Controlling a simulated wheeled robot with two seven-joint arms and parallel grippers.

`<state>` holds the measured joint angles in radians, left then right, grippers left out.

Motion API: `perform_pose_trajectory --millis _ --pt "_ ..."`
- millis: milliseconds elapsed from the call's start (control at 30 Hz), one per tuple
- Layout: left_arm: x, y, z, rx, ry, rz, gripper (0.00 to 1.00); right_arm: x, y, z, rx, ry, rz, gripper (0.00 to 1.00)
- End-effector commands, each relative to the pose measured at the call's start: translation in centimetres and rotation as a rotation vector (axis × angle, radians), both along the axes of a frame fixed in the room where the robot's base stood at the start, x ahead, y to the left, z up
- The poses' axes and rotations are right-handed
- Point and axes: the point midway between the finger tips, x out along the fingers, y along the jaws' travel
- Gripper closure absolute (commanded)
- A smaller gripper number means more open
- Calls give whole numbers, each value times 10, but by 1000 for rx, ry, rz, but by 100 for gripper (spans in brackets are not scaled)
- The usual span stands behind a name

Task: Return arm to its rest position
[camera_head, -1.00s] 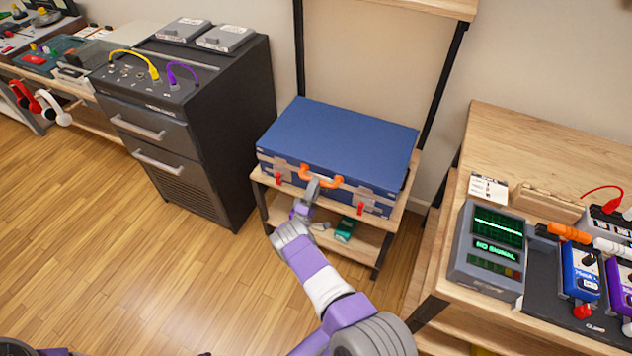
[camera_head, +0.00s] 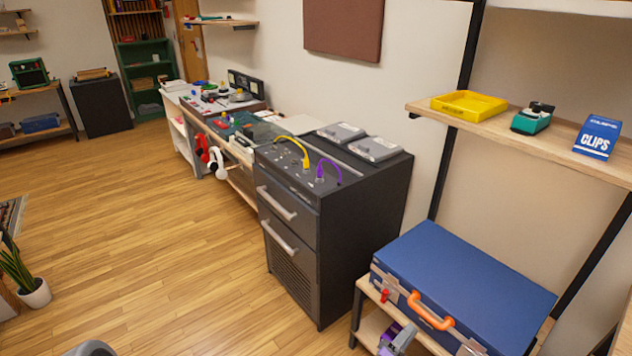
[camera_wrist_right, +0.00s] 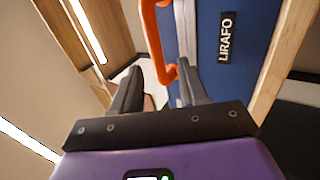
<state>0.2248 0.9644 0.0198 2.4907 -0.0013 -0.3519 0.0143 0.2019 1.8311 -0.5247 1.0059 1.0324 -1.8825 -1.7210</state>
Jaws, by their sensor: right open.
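My right gripper (camera_head: 398,340) shows at the bottom edge of the head view, just in front of and below the blue case (camera_head: 465,280). It is open and empty; most of the arm is out of view. The closed case lies on a wooden rack with its orange handle (camera_head: 430,311) facing out. In the right wrist view, my two dark fingers (camera_wrist_right: 160,88) are apart. The orange handle (camera_wrist_right: 148,30) shows beyond them, its lower end between them in the picture; I cannot tell whether they touch. My left gripper is not in view.
A dark drawer cabinet (camera_head: 345,225) stands left of the rack. The shelf (camera_head: 470,117) above the case holds a yellow tray (camera_head: 468,105), a teal device (camera_head: 533,118) and a blue clips box (camera_head: 597,138). Open wooden floor (camera_head: 150,240) lies to the left.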

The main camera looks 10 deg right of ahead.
Motion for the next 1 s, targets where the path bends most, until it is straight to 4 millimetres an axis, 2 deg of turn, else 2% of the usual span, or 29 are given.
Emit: perform_pose_trajectory --millis 167,267,367,433,567,667,800,900,1000 --pt "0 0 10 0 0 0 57 8 -12 -5 168 17 93 57" --pt "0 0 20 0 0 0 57 13 -16 -18 408 26 193 57" --pt "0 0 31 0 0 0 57 12 -4 -37 714 23 279 57" --pt "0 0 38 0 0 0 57 7 14 -49 940 17 314 57" --pt "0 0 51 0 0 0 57 -17 70 -63 1370 5 323 57" --pt "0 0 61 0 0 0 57 -47 126 -60 1694 10 273 57" --pt "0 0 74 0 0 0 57 -107 210 -33 2094 65 119 57" --pt "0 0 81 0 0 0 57 -153 256 -6 2291 132 -21 57" --pt "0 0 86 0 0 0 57 -193 287 19 2412 201 -152 57"
